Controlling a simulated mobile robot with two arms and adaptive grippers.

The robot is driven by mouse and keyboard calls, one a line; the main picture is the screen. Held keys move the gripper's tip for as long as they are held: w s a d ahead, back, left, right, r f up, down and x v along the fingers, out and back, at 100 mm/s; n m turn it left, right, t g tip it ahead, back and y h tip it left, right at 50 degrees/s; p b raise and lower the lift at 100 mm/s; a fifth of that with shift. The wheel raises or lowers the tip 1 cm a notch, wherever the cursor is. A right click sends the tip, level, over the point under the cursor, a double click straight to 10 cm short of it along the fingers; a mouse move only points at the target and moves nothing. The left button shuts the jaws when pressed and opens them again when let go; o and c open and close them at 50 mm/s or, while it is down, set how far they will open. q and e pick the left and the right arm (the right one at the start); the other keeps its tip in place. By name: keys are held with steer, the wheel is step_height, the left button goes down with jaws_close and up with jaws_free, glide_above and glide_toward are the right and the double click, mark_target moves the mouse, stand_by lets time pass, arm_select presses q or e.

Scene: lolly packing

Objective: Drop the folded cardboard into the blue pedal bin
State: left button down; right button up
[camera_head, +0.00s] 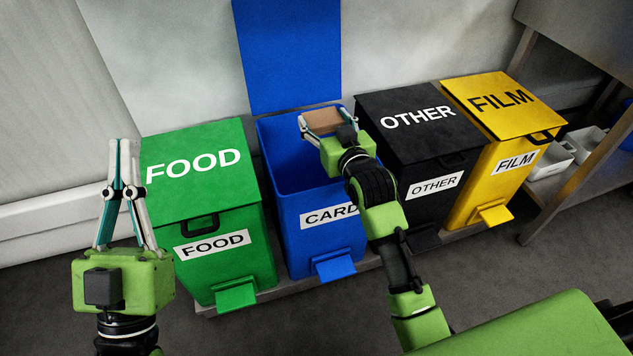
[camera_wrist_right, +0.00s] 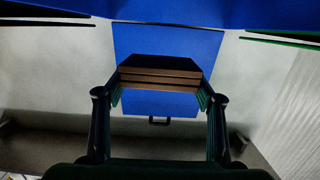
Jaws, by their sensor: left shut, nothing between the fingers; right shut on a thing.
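The blue pedal bin (camera_head: 305,230), labelled CARD, stands second from the left in the head view. Its blue lid (camera_head: 290,55) is raised upright against the wall, so the bin is open. My right gripper (camera_head: 318,118) is over the right part of the bin's opening. It is shut on the brown folded cardboard (camera_head: 322,119), which also shows between the fingers in the right wrist view (camera_wrist_right: 158,76) with the blue lid behind it. The bin's floor is hidden.
The green FOOD bin (camera_head: 205,165) stands left of the blue bin. The black OTHER bin (camera_head: 415,125) and yellow FILM bin (camera_head: 500,105) stand to the right. All three lids are closed. A shelf unit (camera_head: 575,45) with white boxes is at far right.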

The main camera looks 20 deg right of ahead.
arm_select(q)
steer(key=shift+s+a+r+t+h, duration=0.15)
steer(key=shift+s+r+t+h, duration=0.25)
steer(key=shift+s+r+t, duration=0.6)
arm_select(e)
steer(key=shift+f, duration=0.3)
arm_select(q)
steer(key=shift+s+r, duration=0.15)
steer(key=shift+s, duration=0.05)
arm_select(e)
steer(key=o, duration=1)
steer(key=s, duration=0.4)
steer(key=s+r, duration=0.1)
steer(key=s, duration=0.7)
steer(key=shift+d+r, duration=0.2)
steer(key=shift+r, duration=0.2)
steer(key=shift+w, duration=0.1)
